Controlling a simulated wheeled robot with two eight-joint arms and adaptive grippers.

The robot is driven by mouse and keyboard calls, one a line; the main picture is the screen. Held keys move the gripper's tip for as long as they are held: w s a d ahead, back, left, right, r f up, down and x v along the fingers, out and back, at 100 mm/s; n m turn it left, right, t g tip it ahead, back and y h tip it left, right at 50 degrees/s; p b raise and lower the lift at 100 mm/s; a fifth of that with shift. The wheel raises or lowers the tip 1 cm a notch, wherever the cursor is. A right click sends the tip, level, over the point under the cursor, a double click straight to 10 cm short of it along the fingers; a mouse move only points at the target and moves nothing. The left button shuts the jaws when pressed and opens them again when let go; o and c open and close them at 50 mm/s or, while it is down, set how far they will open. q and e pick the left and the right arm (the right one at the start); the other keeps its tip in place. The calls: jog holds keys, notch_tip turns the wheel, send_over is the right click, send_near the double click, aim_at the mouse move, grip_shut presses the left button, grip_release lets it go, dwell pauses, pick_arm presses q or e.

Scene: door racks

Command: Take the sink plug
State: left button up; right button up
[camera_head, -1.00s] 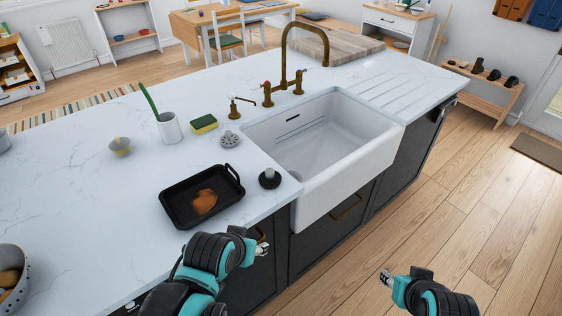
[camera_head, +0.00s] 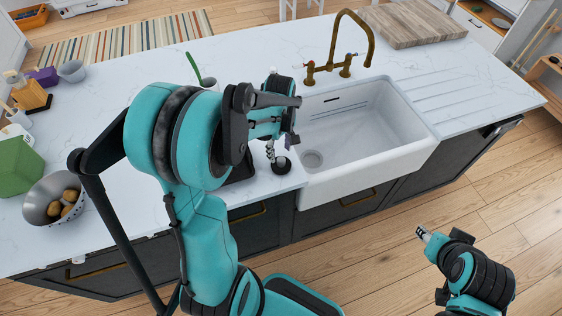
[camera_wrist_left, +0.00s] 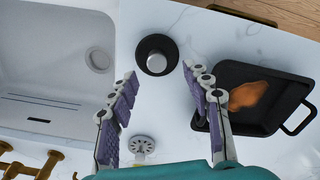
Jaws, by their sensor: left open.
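The sink plug (camera_head: 281,166), a black disc with a grey knob, lies on the white worktop just left of the sink. In the left wrist view the plug (camera_wrist_left: 157,56) shows whole, just beyond and between my fingertips. My left gripper (camera_head: 274,152) is over the worktop at the plug, fingers pointing down; the wrist view shows the left gripper (camera_wrist_left: 160,72) open and empty, with purple pads apart. I cannot tell its exact height above the plug. My right gripper (camera_head: 422,233) is over the floor at right, away from the worktop; its finger opening is too small to judge.
The white sink (camera_head: 350,125) is right of the plug, with a brass tap (camera_head: 340,50) behind. A black pan (camera_wrist_left: 265,95) with an orange-brown stain lies close on the other side. A grey strainer (camera_wrist_left: 141,144) is near my left fingers. A colander (camera_head: 54,198) stands far left.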

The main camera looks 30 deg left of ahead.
aim_at(281, 159)
pick_arm(q)
jog(key=f, duration=0.2)
jog(key=f+b, duration=0.1)
jog(key=f, duration=0.3)
jog(key=shift+w+d+f+b, duration=0.1)
jog(key=shift+w+f+b, duration=0.05)
jog(key=shift+w+b, duration=0.15)
jog(key=shift+s, duration=0.1)
grip_shut()
